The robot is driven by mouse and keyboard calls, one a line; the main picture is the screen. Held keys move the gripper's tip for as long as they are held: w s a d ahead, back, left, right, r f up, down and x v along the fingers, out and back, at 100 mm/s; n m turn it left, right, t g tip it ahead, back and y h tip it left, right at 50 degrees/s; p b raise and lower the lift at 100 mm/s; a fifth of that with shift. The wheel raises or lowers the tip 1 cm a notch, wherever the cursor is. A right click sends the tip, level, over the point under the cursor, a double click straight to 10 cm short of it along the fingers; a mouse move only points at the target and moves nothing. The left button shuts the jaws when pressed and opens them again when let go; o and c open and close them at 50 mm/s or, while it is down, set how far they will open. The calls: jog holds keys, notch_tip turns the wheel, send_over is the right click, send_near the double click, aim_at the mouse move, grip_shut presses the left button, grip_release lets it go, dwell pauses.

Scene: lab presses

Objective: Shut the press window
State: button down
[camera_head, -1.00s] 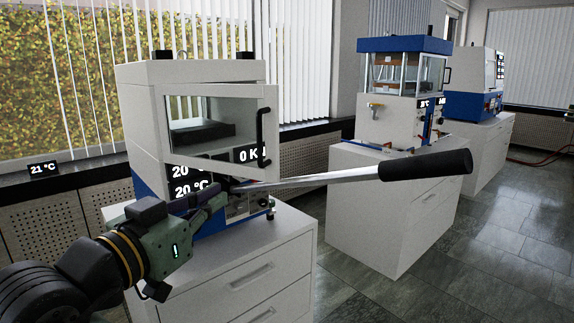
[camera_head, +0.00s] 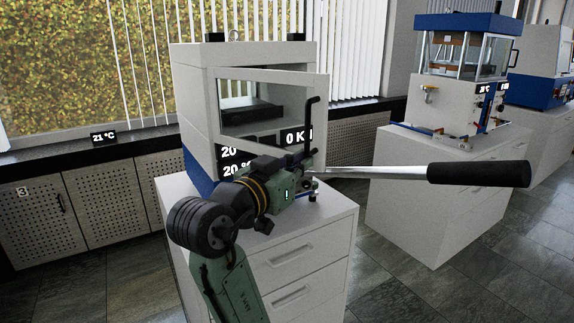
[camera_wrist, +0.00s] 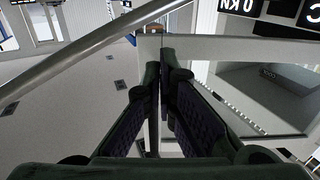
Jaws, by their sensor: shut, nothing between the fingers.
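The press (camera_head: 190,105) stands on a white cabinet. Its white-framed window (camera_head: 270,74) stands ajar, with its right side, where the black handle (camera_head: 309,125) is, out from the body. My gripper (camera_head: 303,166) is shut and empty at the press front, below the window near the handle's lower end; its tips are partly hidden. In the wrist view, the shut fingers (camera_wrist: 163,52) are close to the window's pale frame (camera_wrist: 235,48), with the glass to their right. I cannot tell whether they touch it.
A long silver lever with a black grip (camera_head: 478,174) sticks out to the right from the press front, close to my gripper. Its bar (camera_wrist: 75,58) crosses the wrist view's upper left. A second press (camera_head: 450,105) stands at right. Floor (camera_head: 400,285) between cabinets is clear.

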jog(key=shift+w+d, duration=0.3)
jog(key=shift+w, duration=0.15)
